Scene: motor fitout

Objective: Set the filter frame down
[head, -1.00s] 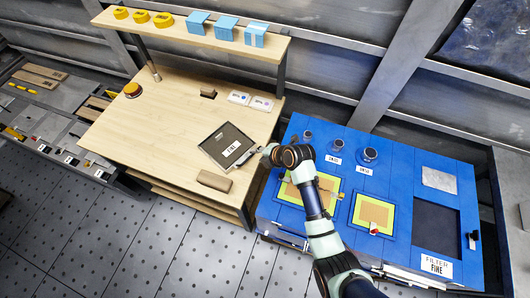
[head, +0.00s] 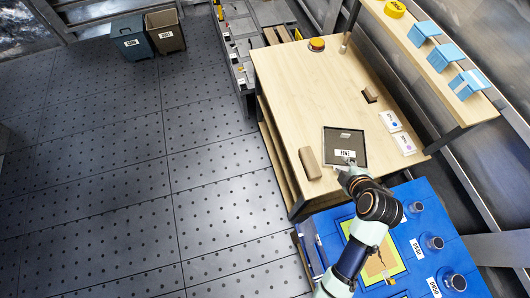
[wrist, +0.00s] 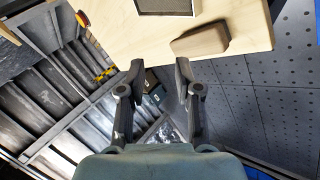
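A brown block (head: 309,163) lies left of the frame. Two white labelled cards (head: 397,133) lie to its right. A small dark block (head: 370,95) and a yellow-topped button (head: 317,44) are farther back. The blue cabinet (head: 412,240) stands beside the table.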

